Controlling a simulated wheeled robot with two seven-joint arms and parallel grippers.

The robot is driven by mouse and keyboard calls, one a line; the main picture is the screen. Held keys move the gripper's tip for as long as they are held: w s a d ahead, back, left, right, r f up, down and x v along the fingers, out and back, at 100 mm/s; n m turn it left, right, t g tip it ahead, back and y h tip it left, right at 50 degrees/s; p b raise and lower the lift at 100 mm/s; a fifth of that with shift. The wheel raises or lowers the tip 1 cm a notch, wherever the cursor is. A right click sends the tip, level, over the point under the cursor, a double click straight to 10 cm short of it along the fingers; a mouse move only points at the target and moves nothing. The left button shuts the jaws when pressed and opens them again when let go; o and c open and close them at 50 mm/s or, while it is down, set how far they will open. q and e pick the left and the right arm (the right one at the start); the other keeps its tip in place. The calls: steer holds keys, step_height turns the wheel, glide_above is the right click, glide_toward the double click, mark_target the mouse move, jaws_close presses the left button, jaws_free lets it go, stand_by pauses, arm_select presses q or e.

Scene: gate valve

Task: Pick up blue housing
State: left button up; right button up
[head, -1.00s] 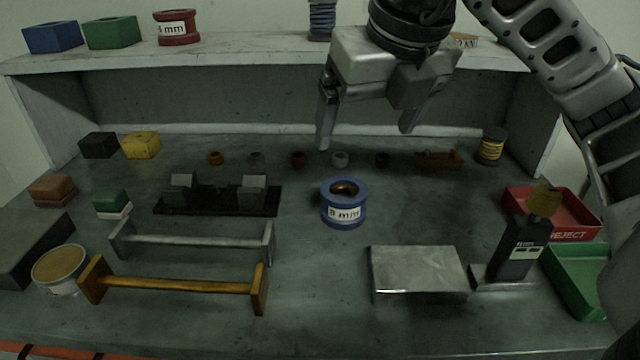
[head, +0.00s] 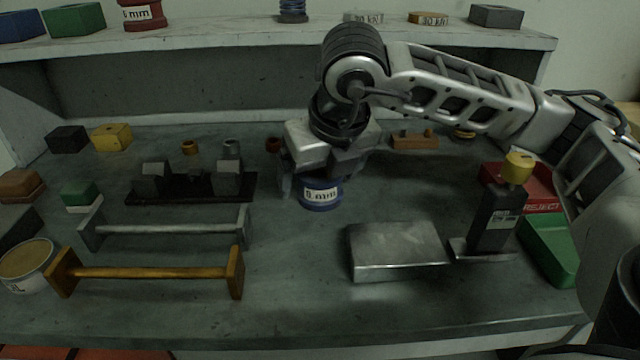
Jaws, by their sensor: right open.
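The blue housing (head: 321,197) is a round blue spool-like piece with a white "8 mm" or similar label, standing upright on the middle of the bench. My right gripper (head: 318,178) is right above and around its upper part, pointing down. The gripper is open, with one finger at the left of the housing and the other largely hidden behind the wrist and housing. The top of the housing is hidden by the gripper. I cannot tell whether the fingers touch it. My left gripper is not in view.
A grey metal block (head: 397,250) lies to the right front, beside a dark stand with a yellow top (head: 497,205). Red (head: 540,190) and green (head: 550,248) trays are at the right. A black fixture (head: 190,190) and two bar stands (head: 150,272) are at the left. A shelf (head: 225,38) spans the back.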

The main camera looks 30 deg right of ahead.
steer(key=shift+w+f, duration=0.15)
steer(key=shift+f, duration=0.2)
steer(key=c, duration=1.7)
steer(key=shift+r, duration=0.15)
steer(key=shift+c, duration=0.9)
steer(key=shift+r, duration=0.1)
